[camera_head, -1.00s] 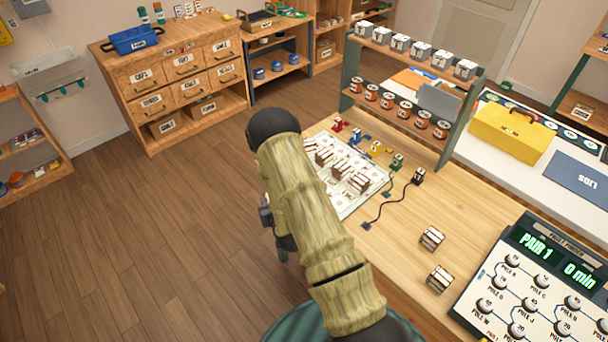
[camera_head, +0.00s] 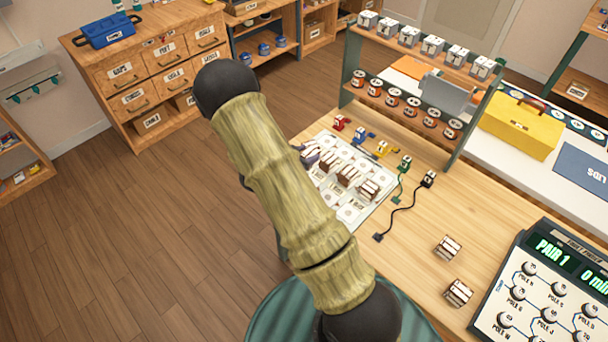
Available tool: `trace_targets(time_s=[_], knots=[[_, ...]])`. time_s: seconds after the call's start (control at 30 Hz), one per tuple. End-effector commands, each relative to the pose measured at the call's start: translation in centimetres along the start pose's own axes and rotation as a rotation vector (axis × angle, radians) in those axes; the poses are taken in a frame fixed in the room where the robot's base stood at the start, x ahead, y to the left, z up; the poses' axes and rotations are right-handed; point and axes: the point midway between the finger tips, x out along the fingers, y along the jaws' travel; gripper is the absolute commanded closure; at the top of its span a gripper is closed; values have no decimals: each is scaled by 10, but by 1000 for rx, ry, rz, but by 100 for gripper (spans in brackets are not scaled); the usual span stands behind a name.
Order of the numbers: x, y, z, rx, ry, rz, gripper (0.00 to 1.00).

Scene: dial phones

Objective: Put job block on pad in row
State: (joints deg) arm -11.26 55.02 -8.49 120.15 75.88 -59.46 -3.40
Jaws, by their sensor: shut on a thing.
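The white board (camera_head: 382,214) with rows of printed pads lies on the wooden bench, partly hidden behind my arm. Brown-and-white job blocks stand in a row on it, among them a middle block (camera_head: 348,175) and a right-hand block (camera_head: 369,190). My gripper (camera_head: 309,156) shows only in small part past my arm, at the board's left far side. It is shut on a job block, mostly hidden, at the far end of the row. I cannot tell whether that block touches a pad. Two more blocks, one upper (camera_head: 448,248) and one lower (camera_head: 459,292), lie on the bench.
Small coloured clips, such as a red one (camera_head: 340,122), stand behind the board. A black cable (camera_head: 402,208) lies right of it. A two-tier rack (camera_head: 352,62) rises behind. A fault finder panel (camera_head: 545,290) fills the right front.

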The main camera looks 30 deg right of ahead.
Motion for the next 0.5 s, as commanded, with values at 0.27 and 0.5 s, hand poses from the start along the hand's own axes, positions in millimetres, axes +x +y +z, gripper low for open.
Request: trace_targets(time_s=[0.27,0.5], knots=[[-2,4,-1,16,0,40,84],[-1,4,2,13,0,40,84]])
